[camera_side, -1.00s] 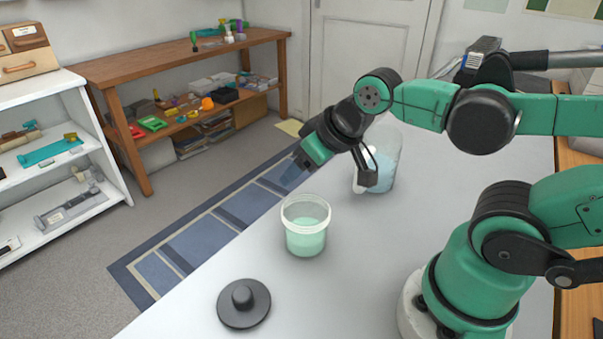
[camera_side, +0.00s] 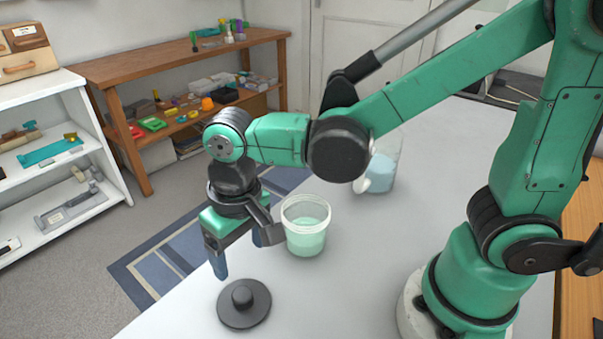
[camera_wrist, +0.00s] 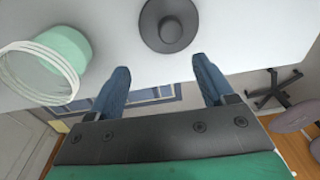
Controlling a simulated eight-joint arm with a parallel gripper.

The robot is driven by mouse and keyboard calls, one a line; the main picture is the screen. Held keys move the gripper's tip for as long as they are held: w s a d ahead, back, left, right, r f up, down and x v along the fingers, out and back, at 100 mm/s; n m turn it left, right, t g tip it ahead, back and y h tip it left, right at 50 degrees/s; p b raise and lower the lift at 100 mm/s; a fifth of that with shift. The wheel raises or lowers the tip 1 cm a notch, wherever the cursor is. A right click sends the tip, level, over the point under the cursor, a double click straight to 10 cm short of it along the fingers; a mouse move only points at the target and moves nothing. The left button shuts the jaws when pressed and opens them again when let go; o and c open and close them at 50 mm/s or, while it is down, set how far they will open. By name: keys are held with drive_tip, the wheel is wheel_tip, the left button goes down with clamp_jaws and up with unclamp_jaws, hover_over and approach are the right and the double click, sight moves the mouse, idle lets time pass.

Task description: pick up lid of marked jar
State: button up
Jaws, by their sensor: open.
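A round black lid (camera_side: 244,304) with a raised knob lies flat on the grey table near its front left edge. It also shows in the wrist view (camera_wrist: 168,24) at the top, beyond and between my fingertips. A clear jar (camera_side: 305,228) with pale green contents stands open on the table behind the lid; the wrist view has it at the left (camera_wrist: 45,68). I see no clear mark on it. My gripper (camera_side: 240,258) points down above and behind the lid, left of the jar. Its blue fingers are apart with nothing between them, and they do not touch the lid.
A clear jug (camera_side: 380,170) with bluish contents stands farther back, partly behind my arm. The table's edge (camera_side: 185,295) runs close to the lid's left. The table (camera_side: 350,290) right of the lid is clear.

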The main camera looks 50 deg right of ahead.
sight(241, 293)
drive_tip(key=shift+s+a+f+g, duration=0.15)
drive_tip(key=shift+a+f+g, duration=0.05)
drive_tip(key=shift+a+f, duration=0.2)
drive_tip(key=shift+s+a+f+g, duration=0.15)
drive_tip(key=shift+a+f+g, duration=0.1)
drive_tip(key=shift+a, duration=0.25)
drive_tip(key=shift+f, duration=2.85)
drive_tip(key=shift+c, duration=0.2)
clamp_jaws()
